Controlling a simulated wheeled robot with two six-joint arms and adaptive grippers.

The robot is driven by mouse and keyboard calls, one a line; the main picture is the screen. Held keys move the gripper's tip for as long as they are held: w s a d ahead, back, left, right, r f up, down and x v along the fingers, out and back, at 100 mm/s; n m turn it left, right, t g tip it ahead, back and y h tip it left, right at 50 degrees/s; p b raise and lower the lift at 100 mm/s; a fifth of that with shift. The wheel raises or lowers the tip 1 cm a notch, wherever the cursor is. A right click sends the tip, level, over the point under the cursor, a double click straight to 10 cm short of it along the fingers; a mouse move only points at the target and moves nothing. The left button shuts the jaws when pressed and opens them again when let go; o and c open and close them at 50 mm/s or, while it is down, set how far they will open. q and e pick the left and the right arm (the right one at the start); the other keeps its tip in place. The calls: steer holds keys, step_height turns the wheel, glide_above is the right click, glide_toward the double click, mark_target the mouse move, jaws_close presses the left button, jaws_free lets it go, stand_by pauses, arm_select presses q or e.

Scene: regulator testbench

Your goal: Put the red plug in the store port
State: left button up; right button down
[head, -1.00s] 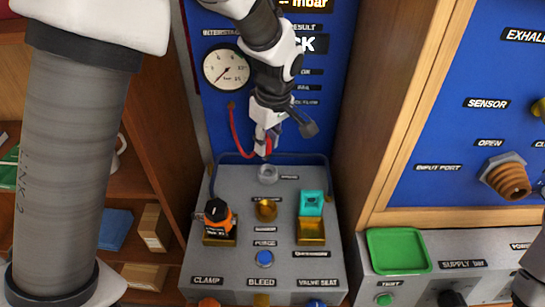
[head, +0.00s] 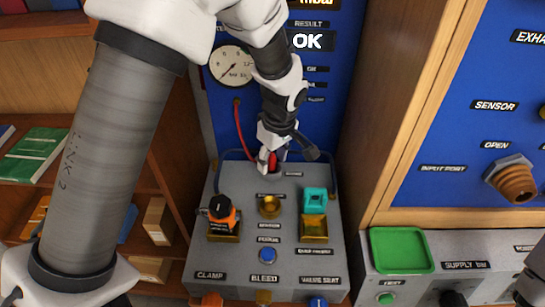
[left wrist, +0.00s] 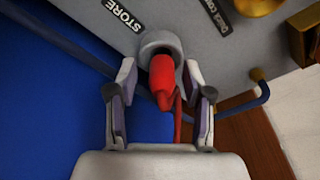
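The red plug (head: 272,160) is at the store port at the back of the grey bench top. In the left wrist view the red plug (left wrist: 163,78) stands with its front end inside the grey ring of the store port (left wrist: 160,43), beside the STORE label. How deep it sits I cannot tell. My left gripper (head: 268,158) is over the port. In the left wrist view its fingers (left wrist: 160,80) are spread on both sides of the plug, with gaps between. My right gripper is out of view.
An orange-black fitting (head: 222,211), a brass socket (head: 269,206) and a teal block (head: 314,199) stand in front of the port. A blue button (head: 268,254) is nearer. A gauge (head: 232,65) hangs behind. A green tray (head: 401,250) is at right.

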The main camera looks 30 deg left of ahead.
arm_select(q)
steer(key=shift+r, duration=0.1)
steer(key=shift+r, duration=0.25)
step_height(320, 180, up, 12)
steer(key=d+b, duration=0.1)
steer(key=shift+s+d+f, duration=0.2)
steer(key=shift+s+d, duration=0.1)
steer(key=shift+d, duration=0.05)
steer(key=shift+s, duration=0.1)
